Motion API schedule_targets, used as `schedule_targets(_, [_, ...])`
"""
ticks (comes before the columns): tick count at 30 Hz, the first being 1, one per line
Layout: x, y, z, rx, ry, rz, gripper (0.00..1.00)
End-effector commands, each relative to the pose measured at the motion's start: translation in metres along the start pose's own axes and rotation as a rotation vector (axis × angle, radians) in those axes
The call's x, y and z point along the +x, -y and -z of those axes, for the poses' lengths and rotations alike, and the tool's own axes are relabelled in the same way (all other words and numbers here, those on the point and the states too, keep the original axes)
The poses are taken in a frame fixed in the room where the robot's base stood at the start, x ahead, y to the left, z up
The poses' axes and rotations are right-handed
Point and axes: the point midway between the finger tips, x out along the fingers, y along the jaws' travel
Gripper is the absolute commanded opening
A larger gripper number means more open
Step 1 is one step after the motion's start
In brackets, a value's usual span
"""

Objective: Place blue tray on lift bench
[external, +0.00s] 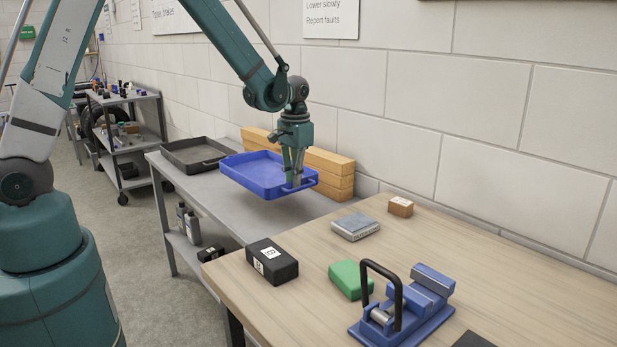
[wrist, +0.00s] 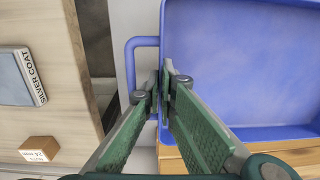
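The blue tray (external: 262,172) is a shallow rectangle with a loop handle on its right end, over the grey metal bench (external: 205,198). My gripper (external: 294,184) points down at that right end. In the wrist view my gripper (wrist: 160,84) has its fingers closed on either side of the rim of the blue tray (wrist: 245,65), beside the handle. The tray looks level and seems slightly above the bench; the gap is hard to judge. A wood-topped bench (external: 500,265) stands in front and right. No label shows which bench is the lift bench.
A dark tray (external: 190,153) lies left of the blue one; stacked timber (external: 335,170) lies behind. The wood top holds a black box (external: 272,262), green block (external: 348,279), blue vise (external: 410,308), silver box (external: 355,227) and small brown box (external: 400,206). Its right rear is clear.

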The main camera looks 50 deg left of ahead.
Motion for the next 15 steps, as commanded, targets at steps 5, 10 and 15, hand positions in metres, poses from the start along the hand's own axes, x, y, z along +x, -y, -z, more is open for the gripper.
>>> schedule_targets(5, [0.000,0.000,0.000,0.000,0.000,0.000,0.00])
schedule_targets(10, [0.004,0.000,0.001,0.000,0.000,0.000,0.00])
schedule_targets(15, [0.020,-0.001,0.000,0.000,0.000,0.000,0.00])
